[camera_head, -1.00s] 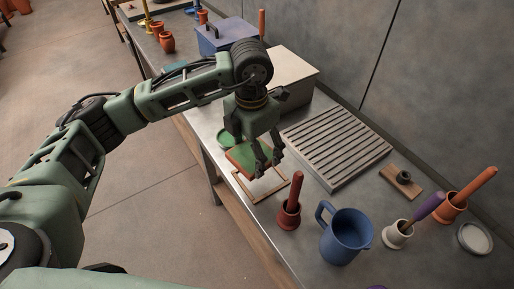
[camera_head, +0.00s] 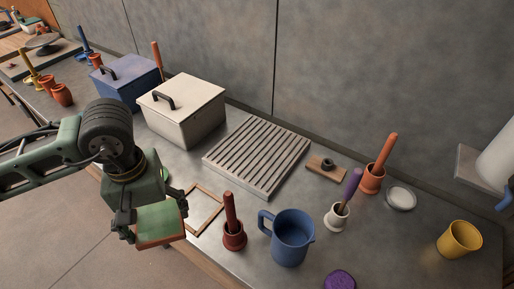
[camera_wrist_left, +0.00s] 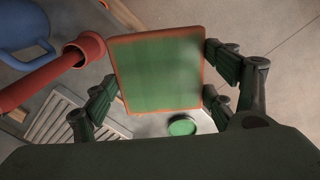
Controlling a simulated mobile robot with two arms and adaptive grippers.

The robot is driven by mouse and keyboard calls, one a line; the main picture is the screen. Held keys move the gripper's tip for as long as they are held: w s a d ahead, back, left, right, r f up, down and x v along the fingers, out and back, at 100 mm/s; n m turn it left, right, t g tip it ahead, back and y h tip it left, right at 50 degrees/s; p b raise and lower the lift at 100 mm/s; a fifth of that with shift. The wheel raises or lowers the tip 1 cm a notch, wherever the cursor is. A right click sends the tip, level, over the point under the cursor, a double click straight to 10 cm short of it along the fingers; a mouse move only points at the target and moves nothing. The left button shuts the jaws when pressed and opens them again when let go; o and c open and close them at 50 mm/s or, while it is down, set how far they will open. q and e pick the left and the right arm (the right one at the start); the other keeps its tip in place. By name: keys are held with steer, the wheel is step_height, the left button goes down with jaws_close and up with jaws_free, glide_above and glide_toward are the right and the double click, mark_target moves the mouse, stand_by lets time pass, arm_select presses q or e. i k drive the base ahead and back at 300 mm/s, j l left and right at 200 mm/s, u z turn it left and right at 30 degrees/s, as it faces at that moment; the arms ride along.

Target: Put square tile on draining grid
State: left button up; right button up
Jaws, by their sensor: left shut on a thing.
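The square tile, green-topped with a terracotta edge, (camera_head: 160,222) is in my left gripper (camera_head: 150,224) in the head view, off the table's front edge. In the left wrist view the tile (camera_wrist_left: 158,72) sits between the two fingers (camera_wrist_left: 165,88), gripped at opposite edges. The draining grid (camera_head: 258,157), a grey slatted rack, lies on the table against the wall side, to the right of and beyond the gripper. Its slats are bare. My right gripper is not in view.
A thin wooden frame (camera_head: 203,209) lies between gripper and grid. A red pot with a handle (camera_head: 234,238) and a blue jug (camera_head: 289,240) stand in front of the grid. A cream lidded box (camera_head: 186,115) stands left of it. A small wooden block (camera_head: 322,172) is at its right.

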mark_target(248, 143)
steer(key=i+j, duration=0.2)
steer(key=j, duration=0.15)
steer(key=i+j, duration=0.15)
steer(key=j, duration=0.2)
steer(key=i+j, duration=0.2)
steer(key=j, duration=0.15)
steer(key=i+j+z, duration=0.15)
steer(key=j, duration=0.15)
steer(key=i+j+z, duration=0.1)
steer(key=j, duration=0.2)
steer(key=i+j+z, duration=0.15)
steer(key=j, duration=0.15)
steer(key=j+z, duration=0.1)
steer(key=j, duration=0.25)
steer(key=z, duration=2)
steer(key=i+j, duration=0.05)
steer(key=j, duration=0.05)
